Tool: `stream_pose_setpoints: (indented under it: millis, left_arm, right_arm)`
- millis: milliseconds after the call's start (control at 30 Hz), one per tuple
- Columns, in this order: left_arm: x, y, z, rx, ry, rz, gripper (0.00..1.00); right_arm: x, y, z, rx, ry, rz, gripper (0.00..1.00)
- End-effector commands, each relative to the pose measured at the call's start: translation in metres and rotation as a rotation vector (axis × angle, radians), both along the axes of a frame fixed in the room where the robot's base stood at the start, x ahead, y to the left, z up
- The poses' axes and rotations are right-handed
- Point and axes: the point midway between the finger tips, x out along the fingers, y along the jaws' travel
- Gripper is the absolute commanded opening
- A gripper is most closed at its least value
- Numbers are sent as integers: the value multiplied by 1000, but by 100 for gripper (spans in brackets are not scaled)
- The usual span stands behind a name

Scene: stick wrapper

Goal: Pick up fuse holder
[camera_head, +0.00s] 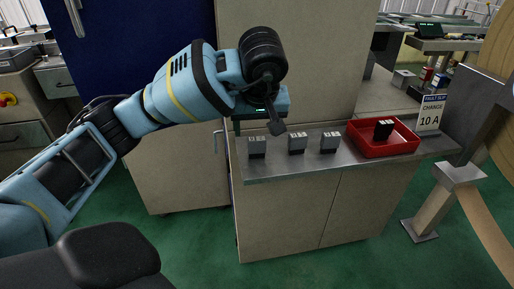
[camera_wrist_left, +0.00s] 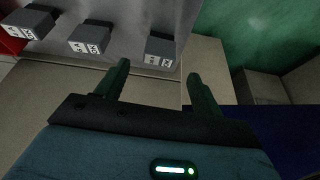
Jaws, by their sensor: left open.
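Three grey block-shaped fuse holders with pale printed labels stand in a row on the metal counter: the left one (camera_head: 257,147), the middle one (camera_head: 297,143) and the right one (camera_head: 330,142). A dark fuse holder (camera_head: 383,130) sits in the red tray (camera_head: 357,149). My left gripper (camera_head: 277,127) is open and empty, above the counter near the left and middle holders. In the left wrist view, its spread fingers (camera_wrist_left: 160,82) point toward the nearest grey holder (camera_wrist_left: 161,50), apart from it. The label digits are too small to read surely. My right gripper is not in view.
The counter (camera_head: 285,168) tops a beige cabinet, with a taller beige panel behind. A dark blue cabinet (camera_head: 140,45) is at the back left. The counter's front strip is clear.

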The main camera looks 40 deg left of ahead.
Motion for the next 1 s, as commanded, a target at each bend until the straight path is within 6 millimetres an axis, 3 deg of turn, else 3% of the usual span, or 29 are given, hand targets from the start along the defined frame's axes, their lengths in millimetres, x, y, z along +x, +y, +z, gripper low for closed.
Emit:
stream_pose_setpoints:
  millis: [200, 467, 800, 1000]
  left_arm:
    - [5, 5, -22, -2, 3, 0, 67]
    - [7, 6, -28, -4, 3, 0, 67]
    - [19, 17, -68, -3, 4, -1, 67]
    - [20, 18, -70, -3, 0, -2, 67]
  right_arm:
    - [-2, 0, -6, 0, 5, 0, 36]
    - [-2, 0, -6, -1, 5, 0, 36]
    - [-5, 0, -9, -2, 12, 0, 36]
    - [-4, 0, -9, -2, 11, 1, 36]
